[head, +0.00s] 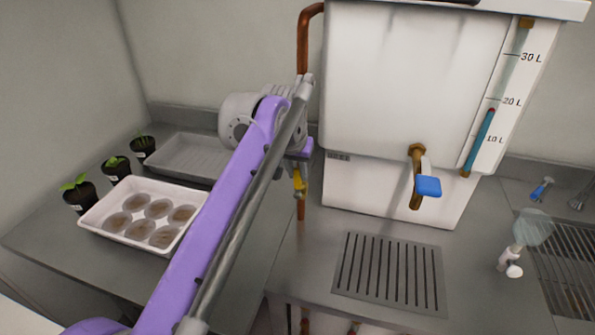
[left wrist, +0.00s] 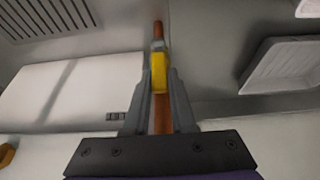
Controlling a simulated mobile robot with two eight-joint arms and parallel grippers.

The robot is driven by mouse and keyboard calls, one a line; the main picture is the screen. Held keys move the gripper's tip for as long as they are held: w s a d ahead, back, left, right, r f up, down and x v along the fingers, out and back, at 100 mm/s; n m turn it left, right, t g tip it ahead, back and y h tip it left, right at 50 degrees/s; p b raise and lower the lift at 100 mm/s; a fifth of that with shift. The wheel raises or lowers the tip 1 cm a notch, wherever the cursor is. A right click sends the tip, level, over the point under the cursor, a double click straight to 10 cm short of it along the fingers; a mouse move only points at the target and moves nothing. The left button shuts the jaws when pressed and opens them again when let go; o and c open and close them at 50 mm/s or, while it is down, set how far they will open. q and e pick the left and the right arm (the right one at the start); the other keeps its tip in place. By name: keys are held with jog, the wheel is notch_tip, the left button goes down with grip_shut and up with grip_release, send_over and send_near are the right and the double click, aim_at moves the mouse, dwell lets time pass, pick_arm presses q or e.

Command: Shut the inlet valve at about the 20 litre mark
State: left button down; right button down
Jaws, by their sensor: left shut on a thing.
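The inlet valve's yellow lever (head: 299,182) sits on the copper pipe (head: 303,40) left of the white tank (head: 415,80). My left gripper (head: 299,167) is at the lever, its fingers partly hidden by my arm. In the left wrist view the fingers (left wrist: 158,85) are shut on the yellow lever (left wrist: 159,72), which lies along the copper pipe (left wrist: 158,28). The sight gauge (head: 479,140) on the tank shows a blue column with a red top a little below the 20 L mark. My right gripper is not in view.
A brass outlet tap with a blue handle (head: 428,186) is on the tank's front, above a drain grate (head: 390,272). A white tray (head: 92,217) with several round pots, a grey tray (head: 165,153) and small potted plants (head: 79,195) stand left. A clear-headed tool (head: 533,228) stands right.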

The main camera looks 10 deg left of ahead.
pick_arm(q)
jog(key=shift+d, duration=0.1)
jog(key=shift+d+y+p, duration=0.4)
jog(key=shift+y+p, duration=0.15)
jog(key=shift+y, duration=0.15)
jog(key=c, duration=0.7)
grip_release()
jog(key=shift+c, duration=0.2)
jog(key=p+v, duration=0.1)
jog(key=v, duration=1)
jog(key=shift+s+f, duration=0.1)
